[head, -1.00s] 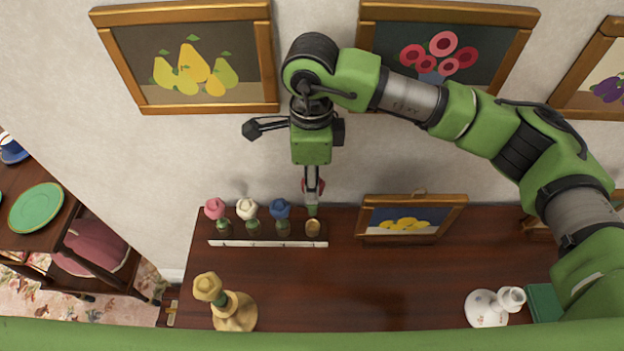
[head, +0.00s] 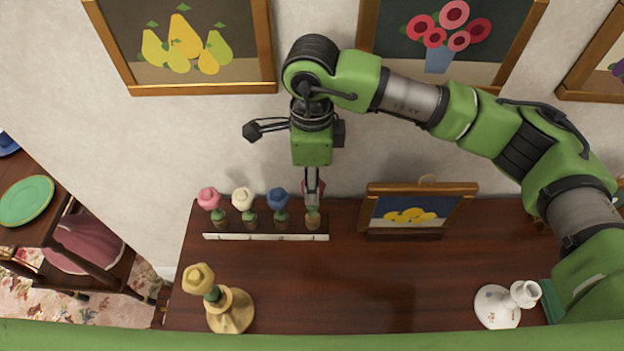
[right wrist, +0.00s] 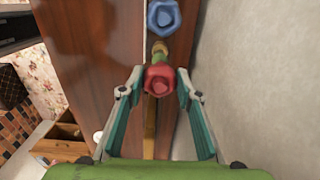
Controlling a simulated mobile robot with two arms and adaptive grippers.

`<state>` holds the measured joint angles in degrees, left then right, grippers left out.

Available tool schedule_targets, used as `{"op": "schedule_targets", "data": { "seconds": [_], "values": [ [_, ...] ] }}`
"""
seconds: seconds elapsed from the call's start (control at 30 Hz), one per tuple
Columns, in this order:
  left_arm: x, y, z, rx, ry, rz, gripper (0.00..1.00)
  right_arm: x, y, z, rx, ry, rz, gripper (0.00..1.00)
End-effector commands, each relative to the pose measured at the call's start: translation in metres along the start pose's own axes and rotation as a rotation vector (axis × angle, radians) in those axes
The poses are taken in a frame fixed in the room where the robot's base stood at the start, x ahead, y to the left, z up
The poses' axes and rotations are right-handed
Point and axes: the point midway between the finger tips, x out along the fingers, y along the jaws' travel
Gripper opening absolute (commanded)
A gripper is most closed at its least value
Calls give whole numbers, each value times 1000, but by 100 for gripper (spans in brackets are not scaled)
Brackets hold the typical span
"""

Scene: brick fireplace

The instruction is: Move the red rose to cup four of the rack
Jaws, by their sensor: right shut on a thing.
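The red rose (right wrist: 160,80) is between the fingers of my right gripper (head: 313,188), which is shut on it and points down. In the head view the fingers mostly hide the bloom. The rack (head: 265,237) has a white front strip and a row of cups along the back of the dark table. Pink (head: 209,197), white (head: 243,198) and blue (head: 277,198) roses stand in its first three cups from the left. The rose is over the rightmost cup (head: 312,222), its lower end at the cup's mouth; I cannot tell how deep it sits. My left gripper is out of view.
A yellow rose in a tan vase (head: 231,312) stands at the table's front left. A white vase (head: 497,306) stands at the front right. A framed lemon picture (head: 414,211) stands right of the rack. The wall is close behind. The table's middle is clear.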

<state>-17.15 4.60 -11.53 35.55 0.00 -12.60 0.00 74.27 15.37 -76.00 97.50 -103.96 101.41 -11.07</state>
Motion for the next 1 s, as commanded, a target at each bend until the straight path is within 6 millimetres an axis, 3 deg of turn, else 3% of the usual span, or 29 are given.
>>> {"op": "schedule_targets", "data": {
  "seconds": [1.0],
  "values": [
    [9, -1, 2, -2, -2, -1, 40, 0, 0, 0, 0, 0, 0, 16]
  ]
}}
